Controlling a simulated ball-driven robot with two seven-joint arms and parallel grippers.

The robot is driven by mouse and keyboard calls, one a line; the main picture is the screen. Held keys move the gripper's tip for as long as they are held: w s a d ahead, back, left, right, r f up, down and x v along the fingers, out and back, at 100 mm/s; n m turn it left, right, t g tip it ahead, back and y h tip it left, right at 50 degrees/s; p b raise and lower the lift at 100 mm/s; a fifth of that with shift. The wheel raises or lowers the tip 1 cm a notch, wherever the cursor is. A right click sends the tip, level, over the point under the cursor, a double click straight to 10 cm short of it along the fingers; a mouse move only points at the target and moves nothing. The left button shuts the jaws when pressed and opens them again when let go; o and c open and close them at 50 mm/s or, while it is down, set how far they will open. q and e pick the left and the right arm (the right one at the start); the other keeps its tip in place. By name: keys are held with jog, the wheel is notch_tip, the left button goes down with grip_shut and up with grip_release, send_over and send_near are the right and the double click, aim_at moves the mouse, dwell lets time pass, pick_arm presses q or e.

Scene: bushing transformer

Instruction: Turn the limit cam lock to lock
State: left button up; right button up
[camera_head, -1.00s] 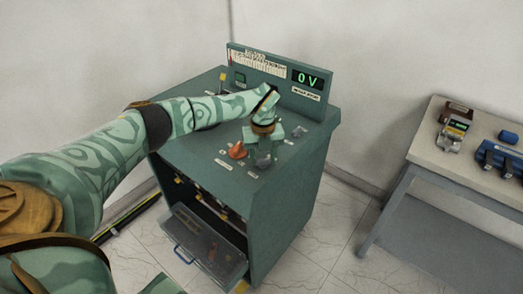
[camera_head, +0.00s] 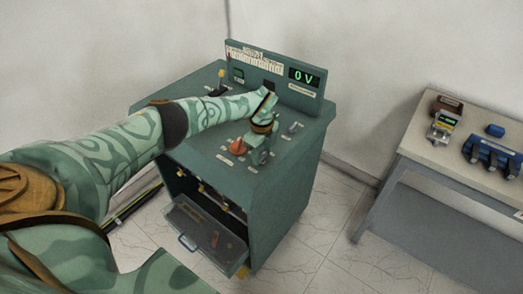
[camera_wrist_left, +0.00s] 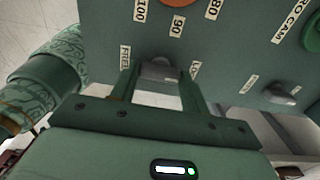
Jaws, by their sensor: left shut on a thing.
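The limit cam lock appears to be the grey knob (camera_wrist_left: 158,70) on the green cabinet's sloping top. In the left wrist view it sits between the two fingers of my left gripper (camera_wrist_left: 158,88), which is shut on it. In the head view my left gripper (camera_head: 262,157) reaches down to the panel from behind the orange knob and hides most of the lock. My right gripper is not in view.
An orange knob (camera_head: 238,147) stands close left of the gripper. Another grey knob (camera_head: 293,128) is to the right. The display (camera_head: 304,77) reads 0 V. An open drawer (camera_head: 205,233) juts from the cabinet front. A side table (camera_head: 420,140) holds several devices.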

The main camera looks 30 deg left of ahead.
aim_at(262, 155)
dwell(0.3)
pick_arm(q)
jog(key=o, duration=1)
notch_tip(262, 155, up, 16)
jog(key=shift+r+p, duration=0.2)
jog(key=shift+p, duration=1.05)
